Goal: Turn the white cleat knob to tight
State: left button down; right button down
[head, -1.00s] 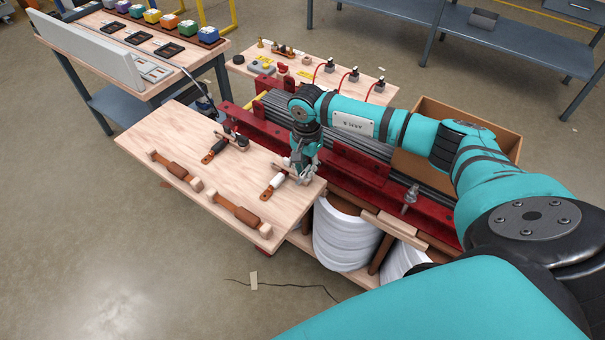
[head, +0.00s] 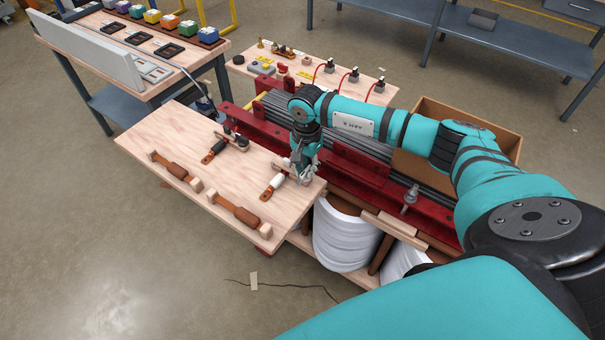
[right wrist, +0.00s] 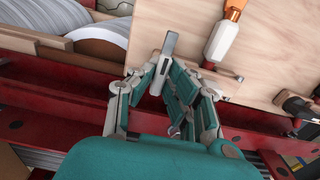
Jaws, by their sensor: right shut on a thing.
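The white cleat handle, with an orange-brown end, lies on the wooden board in the head view (head: 278,181) and the right wrist view (right wrist: 223,40). Beside it, a pale grey bar-shaped knob (right wrist: 164,62) stands between my right fingertips in the wrist view. My right gripper (head: 305,179) points down at the board's right corner and is shut on this knob. The fingers hide its lower part and base, and I cannot read its tightness. My left gripper is not in view.
A dark cleat (head: 213,151) with its own knob lies farther left on the board (head: 160,135). Two brown wooden handles (head: 234,214) lie along the near edge. A red metal rail (head: 360,172) runs behind the board. White rolls (head: 345,240) stand below at the right.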

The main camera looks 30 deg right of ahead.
jog(key=shift+m, duration=2.9)
jog(key=shift+m+p, duration=0.4)
jog(key=shift+m, duration=1)
